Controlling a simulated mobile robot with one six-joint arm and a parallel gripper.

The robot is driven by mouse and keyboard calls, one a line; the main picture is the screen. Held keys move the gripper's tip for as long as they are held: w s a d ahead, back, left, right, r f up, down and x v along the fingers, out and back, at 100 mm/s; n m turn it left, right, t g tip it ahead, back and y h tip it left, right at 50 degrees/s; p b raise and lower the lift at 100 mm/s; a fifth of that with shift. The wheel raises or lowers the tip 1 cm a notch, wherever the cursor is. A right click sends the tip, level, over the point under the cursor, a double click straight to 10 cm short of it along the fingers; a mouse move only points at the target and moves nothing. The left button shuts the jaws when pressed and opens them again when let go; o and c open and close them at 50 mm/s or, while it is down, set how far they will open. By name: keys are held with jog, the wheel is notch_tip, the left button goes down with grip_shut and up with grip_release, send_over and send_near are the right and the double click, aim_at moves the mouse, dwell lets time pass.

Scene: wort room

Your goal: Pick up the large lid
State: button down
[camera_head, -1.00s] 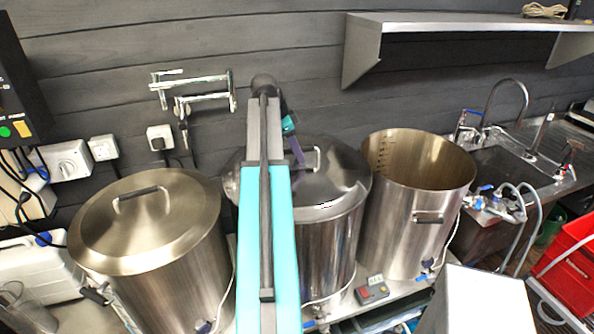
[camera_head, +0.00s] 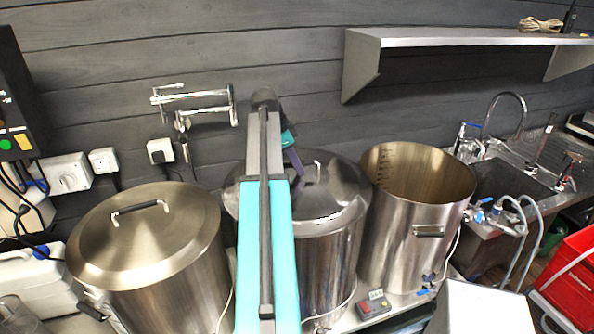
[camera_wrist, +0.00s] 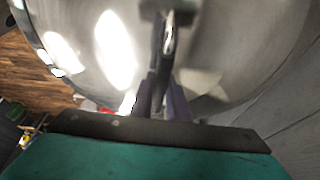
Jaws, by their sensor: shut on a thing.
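The large lid (camera_head: 335,193) is a shiny domed steel disc on the middle pot (camera_head: 328,260). Its handle (camera_head: 318,168) stands at the top, and my arm hides the lid's left part. My gripper (camera_head: 298,166), with purple fingers, is shut on the handle. In the wrist view the lid (camera_wrist: 230,50) fills the upper part, and the handle (camera_wrist: 168,40) runs up from between the fingers (camera_wrist: 160,105). I see no clear gap between lid and pot.
A second lidded pot (camera_head: 165,270) stands at left, its lid (camera_head: 140,230) with a dark handle. An open pot (camera_head: 405,240) stands close at right. A wall-mounted metal bracket (camera_head: 195,98) is behind my arm, and a shelf (camera_head: 460,40) juts out at upper right.

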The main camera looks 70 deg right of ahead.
jog(key=shift+d+r+b, duration=0.1)
jog(key=shift+r+b, duration=1.8)
jog(key=shift+r, duration=3.4)
